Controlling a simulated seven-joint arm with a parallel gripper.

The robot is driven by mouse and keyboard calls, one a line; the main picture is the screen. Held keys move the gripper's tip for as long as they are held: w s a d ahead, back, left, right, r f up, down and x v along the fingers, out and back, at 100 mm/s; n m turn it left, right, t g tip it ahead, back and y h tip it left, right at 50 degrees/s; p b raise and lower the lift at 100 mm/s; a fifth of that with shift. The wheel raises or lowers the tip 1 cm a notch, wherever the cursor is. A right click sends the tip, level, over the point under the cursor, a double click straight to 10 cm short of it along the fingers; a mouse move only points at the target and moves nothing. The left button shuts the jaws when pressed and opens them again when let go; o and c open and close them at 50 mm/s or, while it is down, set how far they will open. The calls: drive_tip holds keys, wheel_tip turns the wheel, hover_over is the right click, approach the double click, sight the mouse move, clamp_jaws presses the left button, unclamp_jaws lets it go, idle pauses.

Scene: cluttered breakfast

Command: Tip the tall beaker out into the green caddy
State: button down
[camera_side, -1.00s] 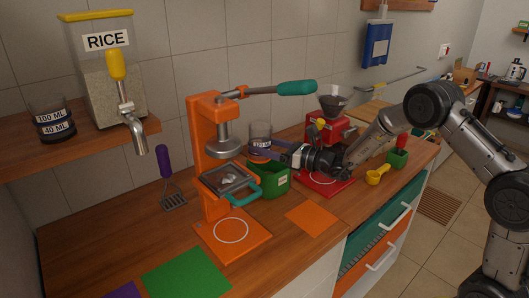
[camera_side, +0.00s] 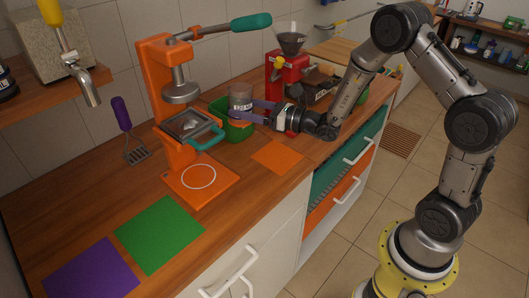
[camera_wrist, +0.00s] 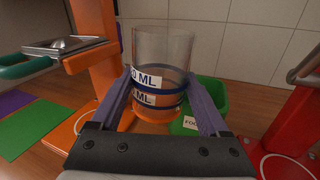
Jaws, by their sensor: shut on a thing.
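The tall beaker (camera_side: 241,98) is clear, with dark blue bands and white ML labels, in my gripper (camera_side: 256,110). In the wrist view the beaker (camera_wrist: 163,52) stands nearly upright between both purple fingers, which are shut on it. Its lower part looks orange-brown; I cannot tell contents from the wood behind. The green caddy (camera_side: 236,132) stands on the counter, and the beaker overlaps its opening in the side view. In the wrist view the caddy (camera_wrist: 212,92), with a white label, shows behind and right of the beaker, partly hidden by it and a finger.
An orange press (camera_side: 162,100) with a teal-handled lever stands left of the caddy. A red machine (camera_side: 287,72) with a dark funnel stands to the right. Orange (camera_side: 277,156), green (camera_side: 160,234) and purple (camera_side: 92,268) mats lie flat on the counter; these mats look bare.

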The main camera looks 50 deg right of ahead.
drive_tip(key=s+f+h, duration=0.1)
drive_tip(key=s, duration=0.4)
drive_tip(key=shift+s+f, duration=0.35)
drive_tip(key=shift+s, duration=0.05)
